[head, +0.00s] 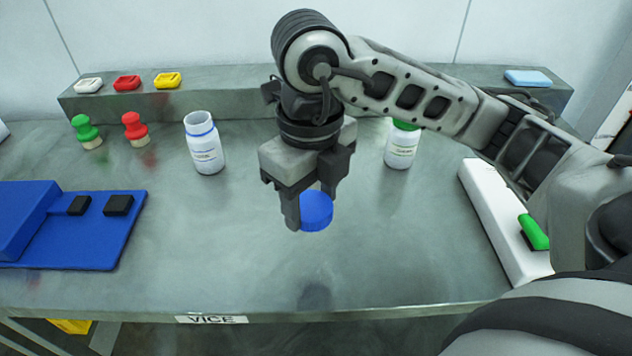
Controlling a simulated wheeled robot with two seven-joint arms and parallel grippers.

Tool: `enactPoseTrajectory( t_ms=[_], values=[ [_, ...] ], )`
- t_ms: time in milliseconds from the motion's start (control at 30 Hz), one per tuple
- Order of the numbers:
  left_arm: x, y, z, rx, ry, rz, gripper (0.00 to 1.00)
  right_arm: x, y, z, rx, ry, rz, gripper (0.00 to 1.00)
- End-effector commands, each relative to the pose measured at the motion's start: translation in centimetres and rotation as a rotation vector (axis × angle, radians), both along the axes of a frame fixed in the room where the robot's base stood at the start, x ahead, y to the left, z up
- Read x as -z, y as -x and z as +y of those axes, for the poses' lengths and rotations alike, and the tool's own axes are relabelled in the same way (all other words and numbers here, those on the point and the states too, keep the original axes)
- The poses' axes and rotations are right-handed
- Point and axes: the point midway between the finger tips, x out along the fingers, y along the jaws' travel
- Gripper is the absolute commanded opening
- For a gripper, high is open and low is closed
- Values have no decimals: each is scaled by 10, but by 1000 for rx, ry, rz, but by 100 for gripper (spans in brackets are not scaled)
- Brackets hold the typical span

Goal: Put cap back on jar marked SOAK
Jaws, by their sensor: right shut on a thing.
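My right gripper (312,212) is shut on a blue cap (318,212) and holds it above the middle of the table. A white jar (205,148) with a blue ring at its neck stands upright and open to the left of the gripper. Its label is too small to read. A second white jar (401,150) with a green cap (406,125) stands upright to the right, partly behind my arm. Its label is also unreadable. My left gripper is not in view.
Green (85,130) and red (135,127) knobbed pieces stand left of the open jar. A blue fixture (105,235) lies at the left, a white unit (490,215) at the right. A raised ledge (225,87) at the back bears small coloured items. The table's front middle is clear.

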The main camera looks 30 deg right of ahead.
Motion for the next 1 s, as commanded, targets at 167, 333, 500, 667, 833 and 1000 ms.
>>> enactPoseTrajectory(
  t_ms=[167, 333, 500, 667, 833, 1000],
  values=[
    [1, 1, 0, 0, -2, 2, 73, -10, 17, 15, -1, 0, -2, 31],
    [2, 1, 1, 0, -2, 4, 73, -13, 23, 19, 1, 0, 0, 31],
    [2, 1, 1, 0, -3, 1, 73, -13, 24, 20, 2, 0, 1, 31],
    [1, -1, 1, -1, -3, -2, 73, -13, 24, 19, 2, 0, 0, 31],
    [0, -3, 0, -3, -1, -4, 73, -11, 21, 19, -74, -3, 2, 31],
    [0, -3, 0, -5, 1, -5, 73, -5, 12, 19, -397, -9, 5, 31]
  ],
)
